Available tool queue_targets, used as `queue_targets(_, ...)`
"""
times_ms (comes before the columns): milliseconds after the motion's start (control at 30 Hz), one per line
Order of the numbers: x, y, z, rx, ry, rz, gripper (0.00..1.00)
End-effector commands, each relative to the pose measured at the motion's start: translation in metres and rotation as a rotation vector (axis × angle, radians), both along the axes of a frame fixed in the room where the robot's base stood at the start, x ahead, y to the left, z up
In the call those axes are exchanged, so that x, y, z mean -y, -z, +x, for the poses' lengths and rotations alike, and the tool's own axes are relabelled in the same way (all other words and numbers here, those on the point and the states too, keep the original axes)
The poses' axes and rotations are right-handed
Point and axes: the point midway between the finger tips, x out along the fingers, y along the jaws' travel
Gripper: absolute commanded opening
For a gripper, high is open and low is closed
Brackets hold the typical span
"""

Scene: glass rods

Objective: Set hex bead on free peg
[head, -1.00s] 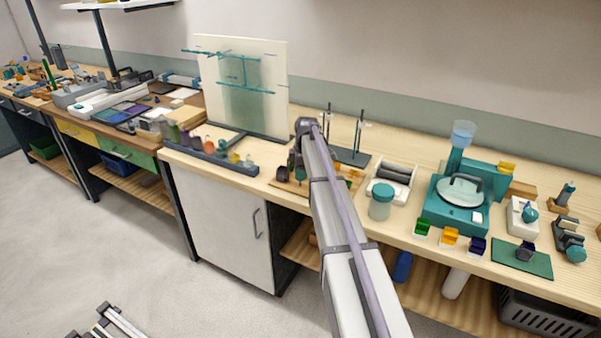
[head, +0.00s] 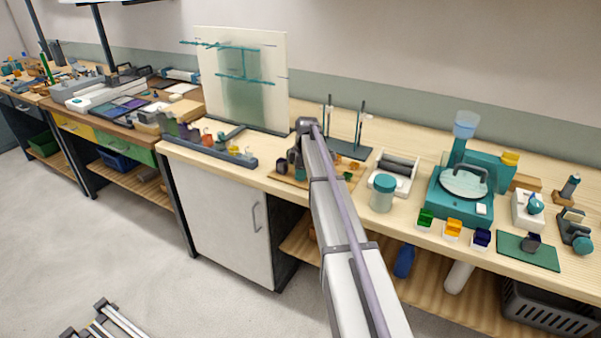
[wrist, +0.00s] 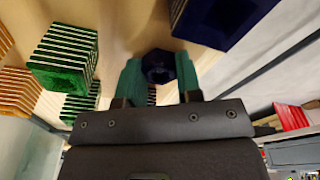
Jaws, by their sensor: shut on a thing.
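In the head view my gripper (head: 295,157) is partly hidden by my arm, over a small wooden board (head: 284,179) with small coloured pieces. The bead cannot be made out there. I cannot pick out a free peg in either view.
In the wrist view, green ribbed stacks (wrist: 66,58) and orange ribbed stacks (wrist: 16,88) lie to the left, and a large dark blue piece (wrist: 215,16) is at the upper right. In the head view a teal-lidded jar (head: 382,193) and a rod stand (head: 345,147) are near.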

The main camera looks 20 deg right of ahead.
Motion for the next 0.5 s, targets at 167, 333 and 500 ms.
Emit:
queue_targets(167,0.0000,-0.0005,0.0000,0.000,0.000,0.000,0.10)
queue_targets(333,0.0001,-0.0005,0.0000,0.000,0.000,0.000,0.35)
queue_targets(500,0.0000,-0.0005,0.0000,0.000,0.000,0.000,0.52)
